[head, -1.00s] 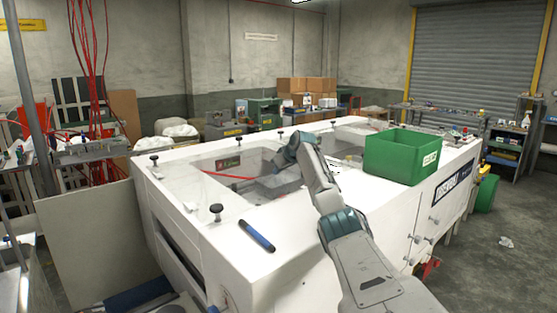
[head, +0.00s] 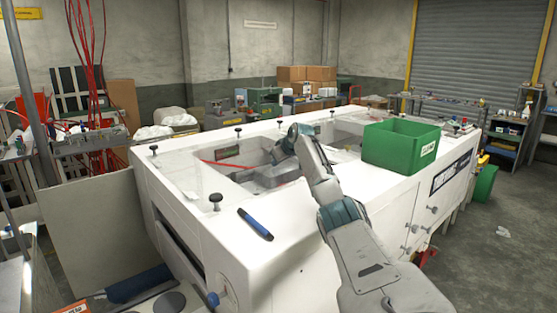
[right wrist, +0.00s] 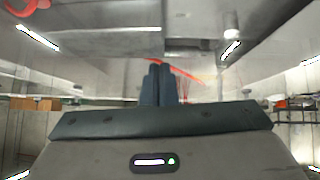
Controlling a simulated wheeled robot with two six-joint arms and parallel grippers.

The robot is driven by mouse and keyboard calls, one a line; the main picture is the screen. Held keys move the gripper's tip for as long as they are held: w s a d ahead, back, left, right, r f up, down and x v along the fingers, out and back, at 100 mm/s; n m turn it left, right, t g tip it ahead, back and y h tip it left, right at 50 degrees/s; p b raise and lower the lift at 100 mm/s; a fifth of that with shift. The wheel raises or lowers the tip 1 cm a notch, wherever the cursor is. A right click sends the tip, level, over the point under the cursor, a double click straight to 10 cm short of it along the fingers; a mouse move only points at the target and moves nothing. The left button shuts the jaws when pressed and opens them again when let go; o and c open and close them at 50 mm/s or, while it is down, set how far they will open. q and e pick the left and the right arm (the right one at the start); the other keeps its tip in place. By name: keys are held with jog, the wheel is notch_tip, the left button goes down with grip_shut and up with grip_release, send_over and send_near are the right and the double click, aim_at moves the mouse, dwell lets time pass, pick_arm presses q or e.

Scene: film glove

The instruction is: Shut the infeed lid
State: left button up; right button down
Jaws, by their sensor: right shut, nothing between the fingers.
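The white machine (head: 300,215) stands in front of me, with clear windows and several black knobs along its top. The near-left clear panel (head: 188,177), with a black knob (head: 216,199) at its front corner, may be the infeed lid; its edges and angle are hard to tell. My right gripper (head: 277,153) is over the clear window area, small and partly hidden by its own wrist. In the right wrist view its two dark fingers (right wrist: 164,84) are together with nothing between them, facing a grey, reflective surface. My left gripper is out of view.
A green crate (head: 400,147) stands on the machine top at the right. A blue pen-like thing (head: 256,225) lies on the top near the front edge. A red strip (right wrist: 178,67) shows beyond the fingers. The white top around the pen is clear.

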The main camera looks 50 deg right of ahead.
notch_tip(320, 180, up, 3)
jog(key=shift+d+r+p, duration=0.1)
jog(key=shift+r+p, duration=0.05)
jog(key=shift+p, duration=0.85)
jog(key=shift+s+r+b, duration=0.7)
jog(key=shift+s+b, duration=0.05)
jog(key=shift+s, duration=0.15)
pick_arm(q)
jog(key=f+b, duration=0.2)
jog(key=b, duration=0.1)
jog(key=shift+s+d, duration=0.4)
pick_arm(e)
jog(key=v, duration=0.8)
jog(key=shift+r, duration=0.35)
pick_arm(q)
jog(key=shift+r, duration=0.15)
pick_arm(e)
jog(key=shift+w+r, duration=0.1)
jog(key=shift+w, duration=0.05)
